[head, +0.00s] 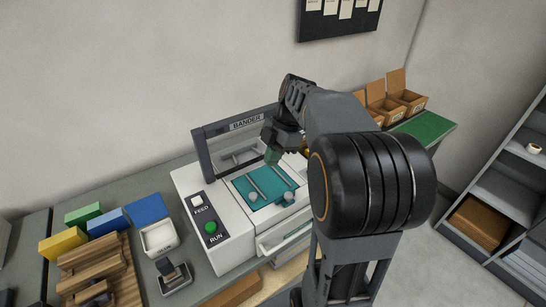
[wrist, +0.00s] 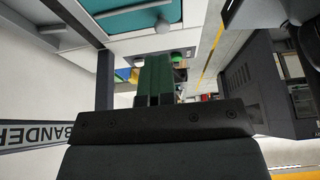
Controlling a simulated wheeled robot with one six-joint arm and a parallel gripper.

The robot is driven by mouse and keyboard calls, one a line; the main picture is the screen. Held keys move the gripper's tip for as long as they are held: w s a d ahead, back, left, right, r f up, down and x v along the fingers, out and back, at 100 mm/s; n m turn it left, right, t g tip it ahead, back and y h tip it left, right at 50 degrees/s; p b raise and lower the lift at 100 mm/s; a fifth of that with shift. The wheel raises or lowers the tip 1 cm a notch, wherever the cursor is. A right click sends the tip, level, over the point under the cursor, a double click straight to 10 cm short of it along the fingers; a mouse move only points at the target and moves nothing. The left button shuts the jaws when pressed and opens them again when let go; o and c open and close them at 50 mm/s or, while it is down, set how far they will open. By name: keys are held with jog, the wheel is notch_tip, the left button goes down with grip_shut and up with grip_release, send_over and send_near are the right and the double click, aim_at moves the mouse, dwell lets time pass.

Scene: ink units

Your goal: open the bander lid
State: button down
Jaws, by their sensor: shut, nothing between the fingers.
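The bander (head: 186,184) is a white machine with a teal bed (head: 259,203) and a front panel with FEED and RUN buttons. Its lid (head: 201,156) is a dark frame with a see-through pane and a bar marked BANDER. The lid stands raised, roughly upright, at the back of the machine. My gripper (head: 272,156) is over the bed in front of the lid's right part. In the wrist view my gripper (wrist: 153,80) shows its green fingers shut together and empty. The lid's marked bar (wrist: 40,133) is at the left there. My arm hides the bander's right side.
Yellow, green and blue blocks (head: 147,208), a white tray (head: 160,239) and a wooden rack (head: 97,268) crowd the bench left of the bander. Open cardboard boxes (head: 407,101) and a green mat (head: 427,127) are at the right. A shelf unit (head: 505,187) stands far right.

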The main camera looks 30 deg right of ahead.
jog(key=c, duration=1.8)
grip_release()
jog(key=o, duration=0.9)
jog(key=v, duration=1.3)
jog(key=shift+r, duration=0.4)
jog(key=shift+d, duration=0.1)
